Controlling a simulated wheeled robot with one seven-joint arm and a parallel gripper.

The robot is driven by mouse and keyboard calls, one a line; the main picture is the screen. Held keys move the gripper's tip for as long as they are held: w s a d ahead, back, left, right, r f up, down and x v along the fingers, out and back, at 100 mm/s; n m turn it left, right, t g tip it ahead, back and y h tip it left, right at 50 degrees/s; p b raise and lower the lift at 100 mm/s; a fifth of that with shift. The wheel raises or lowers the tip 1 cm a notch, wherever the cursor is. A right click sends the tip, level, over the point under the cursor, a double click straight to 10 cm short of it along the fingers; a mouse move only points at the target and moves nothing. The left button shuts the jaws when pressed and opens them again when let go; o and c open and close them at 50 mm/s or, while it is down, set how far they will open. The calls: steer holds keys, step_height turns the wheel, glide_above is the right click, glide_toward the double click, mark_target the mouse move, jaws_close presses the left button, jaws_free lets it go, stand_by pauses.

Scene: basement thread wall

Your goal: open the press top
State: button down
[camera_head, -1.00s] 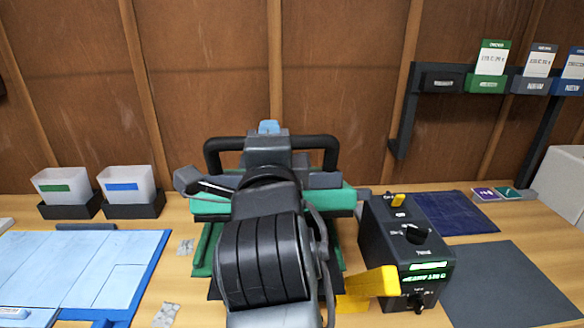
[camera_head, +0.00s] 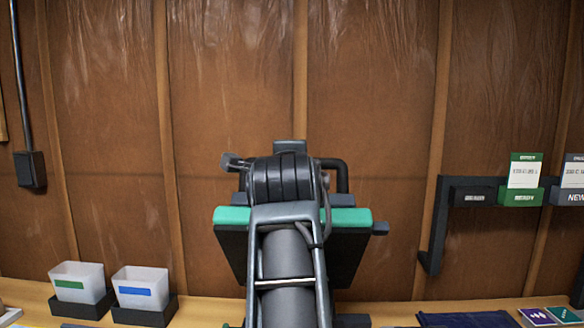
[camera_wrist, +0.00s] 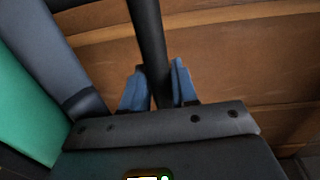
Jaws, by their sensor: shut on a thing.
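The press top (camera_head: 345,218) stands tilted up in the head view, its green front edge raised and its dark underside (camera_head: 348,255) facing me. Its black handle bar (camera_head: 342,172) shows above the green edge, partly behind my arm. In the wrist view the handle bar (camera_wrist: 148,35) runs down between the two blue fingertips of my gripper (camera_wrist: 158,90), which is shut on it. A green part of the press top (camera_wrist: 30,105) fills the left of that view. My arm hides the middle of the press top and my fingertips in the head view. The press base is mostly out of view.
Two white bins in black holders, one with a green label (camera_head: 76,285) and one with a blue label (camera_head: 140,290), stand at the left. A dark wall rack (camera_head: 437,225) with card holders (camera_head: 522,190) is at the right. The wooden wall (camera_head: 380,90) rises behind.

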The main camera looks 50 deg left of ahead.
steer(key=shift+w+a+f, duration=0.1)
steer(key=shift+w+a, duration=0.1)
steer(key=shift+w, duration=0.05)
steer(key=c, duration=1.2)
jaws_free()
steer(key=shift+s+d+f, duration=0.1)
steer(key=shift+o, duration=1)
steer(key=shift+s+d, duration=0.2)
steer(key=shift+r+b+v, duration=0.2)
steer(key=shift+b+v, duration=0.8)
steer(key=shift+v, duration=3.1)
steer(key=shift+s+a, duration=0.1)
steer(key=shift+s, duration=0.05)
